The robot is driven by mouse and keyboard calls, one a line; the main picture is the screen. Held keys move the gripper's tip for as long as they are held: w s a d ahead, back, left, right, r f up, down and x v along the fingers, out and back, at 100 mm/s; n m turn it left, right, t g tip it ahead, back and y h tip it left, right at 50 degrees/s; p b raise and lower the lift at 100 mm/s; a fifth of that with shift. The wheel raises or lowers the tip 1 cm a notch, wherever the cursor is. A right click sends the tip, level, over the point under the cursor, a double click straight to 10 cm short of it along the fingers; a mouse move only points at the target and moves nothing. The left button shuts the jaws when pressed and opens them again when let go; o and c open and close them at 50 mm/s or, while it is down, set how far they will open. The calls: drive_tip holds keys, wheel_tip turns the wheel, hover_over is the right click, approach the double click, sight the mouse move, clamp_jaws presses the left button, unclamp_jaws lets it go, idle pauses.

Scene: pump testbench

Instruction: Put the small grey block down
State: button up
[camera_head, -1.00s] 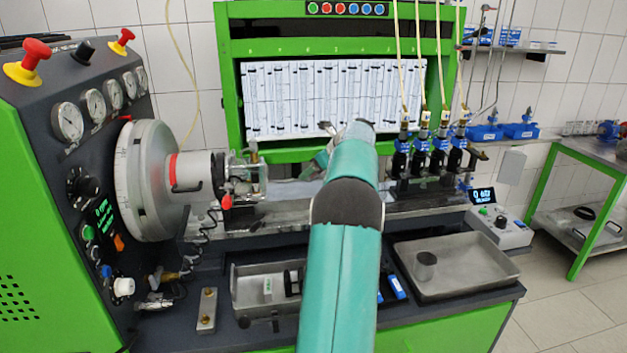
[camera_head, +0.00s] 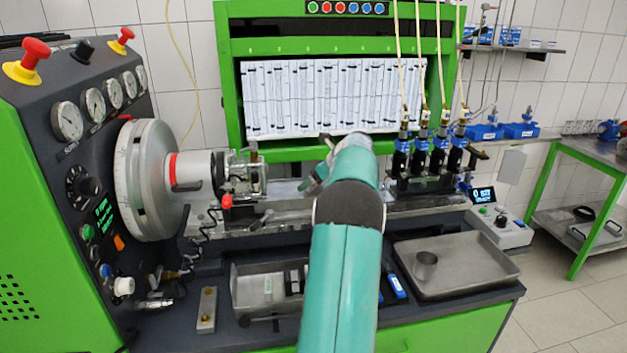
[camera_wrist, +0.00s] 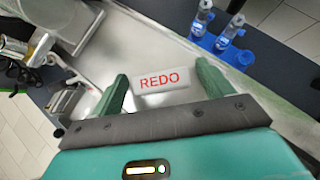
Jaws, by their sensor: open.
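A small pale grey block (camera_wrist: 160,82) with REDO in red letters shows in the wrist view. It lies on a light metal surface (camera_wrist: 140,38), between the tips of my gripper's two green fingers. My gripper (camera_wrist: 163,83) is open, and its fingers stand to the left and right of the block. Whether either finger touches it I cannot tell. In the head view my gripper (camera_head: 316,180) is over the metal bed of the bench, partly hidden behind my arm. I cannot make out the block there.
Two vials in a blue holder (camera_wrist: 222,46) stand beyond the metal surface. A tray with a grey cup (camera_head: 425,266) is at the right front, and a smaller metal tray (camera_head: 243,291) left of my arm. The pump drive (camera_head: 150,180) stands to the left, injectors (camera_head: 440,155) to the right.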

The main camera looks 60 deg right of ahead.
drive_tip(key=shift+r, duration=0.15)
drive_tip(key=shift+s+r, duration=0.2)
drive_tip(key=shift+r, duration=0.05)
drive_tip(key=v, duration=1.1)
drive_tip(key=shift+s, duration=0.15)
drive_tip(key=shift+r, duration=0.15)
drive_tip(key=w+a+r+n+g+y, duration=0.15)
drive_tip(key=w+a+n, duration=0.3)
drive_tip(key=a, duration=0.45)
drive_tip(key=w+a+r+n, duration=0.25)
drive_tip(key=w+a, duration=0.25)
drive_tip(key=a, duration=0.4)
drive_tip(key=w+a+r+n+g, duration=0.1)
drive_tip(key=w+a+n, duration=0.4)
drive_tip(key=a, duration=0.4)
drive_tip(key=a+n, duration=0.8)
drive_tip(key=a, duration=0.9)
drive_tip(key=s+a+f+n, duration=0.5)
drive_tip(key=s+a+n, duration=0.2)
drive_tip(key=a, duration=0.4)
drive_tip(key=s+a+f+n, duration=0.5)
drive_tip(key=s+a+n, duration=0.3)
drive_tip(key=a+n, duration=0.2)
drive_tip(key=shift+a+g, duration=0.4)
drive_tip(key=shift+g, duration=0.05)
